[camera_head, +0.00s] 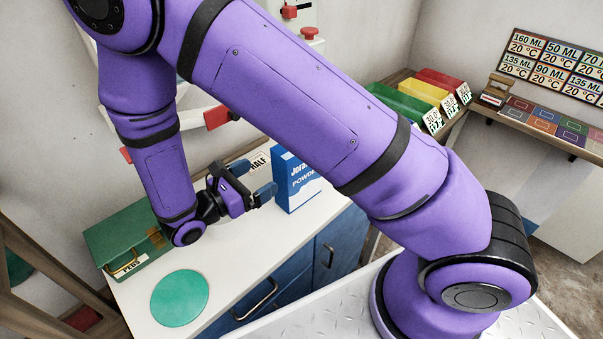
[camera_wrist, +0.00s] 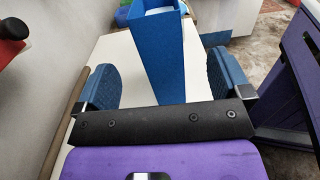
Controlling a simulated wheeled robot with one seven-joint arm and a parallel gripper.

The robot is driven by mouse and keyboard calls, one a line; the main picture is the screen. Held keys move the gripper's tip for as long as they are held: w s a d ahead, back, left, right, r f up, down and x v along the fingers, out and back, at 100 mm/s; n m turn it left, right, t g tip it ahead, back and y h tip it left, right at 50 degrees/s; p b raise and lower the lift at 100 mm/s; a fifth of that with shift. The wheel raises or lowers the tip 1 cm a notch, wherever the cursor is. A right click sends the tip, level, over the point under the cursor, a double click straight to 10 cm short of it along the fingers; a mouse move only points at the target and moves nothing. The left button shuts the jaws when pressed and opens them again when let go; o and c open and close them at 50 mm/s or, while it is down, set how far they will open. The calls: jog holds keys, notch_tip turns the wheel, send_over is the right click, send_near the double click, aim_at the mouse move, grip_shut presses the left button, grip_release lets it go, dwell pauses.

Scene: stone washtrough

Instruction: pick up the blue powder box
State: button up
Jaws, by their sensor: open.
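The blue powder box (camera_head: 293,178) stands upright on the white counter, with white lettering reading "POWDER" on its front. My arm covers part of its right side in the head view. My gripper (camera_head: 258,182) is at the left of the box, with its blue-padded fingers pointing toward it. In the wrist view the fingers of my gripper (camera_wrist: 155,85) are wide apart and the box (camera_wrist: 158,55) shows beyond and between them, its top open. The gripper is open and empty; I cannot tell whether a finger touches the box.
A green box labelled "PEGS" (camera_head: 122,240) and a green disc (camera_head: 179,298) are on the white counter (camera_head: 240,240). A "HALF" label (camera_head: 258,161) lies behind my gripper. Green, yellow and red boxes (camera_head: 425,92) stand at the back right. Blue drawers (camera_head: 262,305) are below the counter.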

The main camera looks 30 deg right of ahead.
aim_at(279, 164)
jog(key=x, duration=0.5)
jog(key=shift+d, duration=0.1)
jog(key=x, duration=0.5)
jog(key=shift+w+d+r, duration=0.1)
jog(key=shift+w+r, duration=0.15)
jog(key=shift+r, duration=0.05)
jog(key=shift+c, duration=0.3)
grip_shut()
